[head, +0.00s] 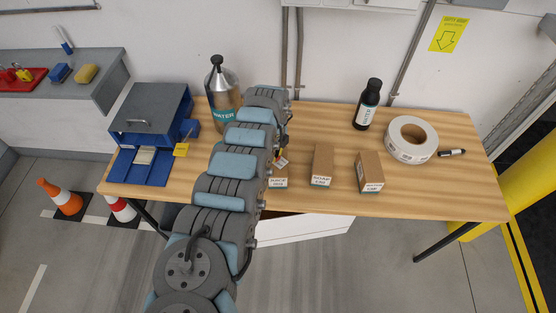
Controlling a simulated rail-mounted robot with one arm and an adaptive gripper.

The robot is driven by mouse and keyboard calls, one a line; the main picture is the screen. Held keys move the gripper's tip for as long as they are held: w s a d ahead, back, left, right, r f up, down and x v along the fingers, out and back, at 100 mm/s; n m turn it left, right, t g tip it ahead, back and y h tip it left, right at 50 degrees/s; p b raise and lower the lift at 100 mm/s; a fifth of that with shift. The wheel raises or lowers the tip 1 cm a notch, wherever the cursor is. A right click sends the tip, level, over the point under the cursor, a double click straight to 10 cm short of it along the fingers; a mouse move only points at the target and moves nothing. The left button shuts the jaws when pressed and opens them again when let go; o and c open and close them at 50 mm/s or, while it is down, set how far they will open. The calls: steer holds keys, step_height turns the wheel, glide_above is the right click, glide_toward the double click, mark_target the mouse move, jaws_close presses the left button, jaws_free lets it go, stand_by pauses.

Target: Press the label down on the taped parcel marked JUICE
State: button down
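Three small brown parcels stand on the wooden table, each with a white label with a teal edge on its front. The left parcel (278,184) has print that seems to read JUICE, though it is tiny, and my arm partly covers it. The middle parcel (322,165) and the right parcel (370,173) are in clear view; their print is too small to read surely. My gripper (281,150) is mostly hidden by my arm, just above the left parcel. A small pale and red piece (281,162) shows there; I cannot tell whether it is held, or whether the gripper touches the parcel.
A WATER bottle (222,95) stands behind my arm. A blue-grey dispenser (150,115) is at the table's left. A dark bottle (367,105), a white tape roll (411,140) and a marker (452,153) are at the right. The table's front right (440,190) is clear.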

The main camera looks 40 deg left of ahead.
steer(key=shift+r+p, duration=3.05)
steer(key=shift+r, duration=0.45)
steer(key=shift+f, duration=0.1)
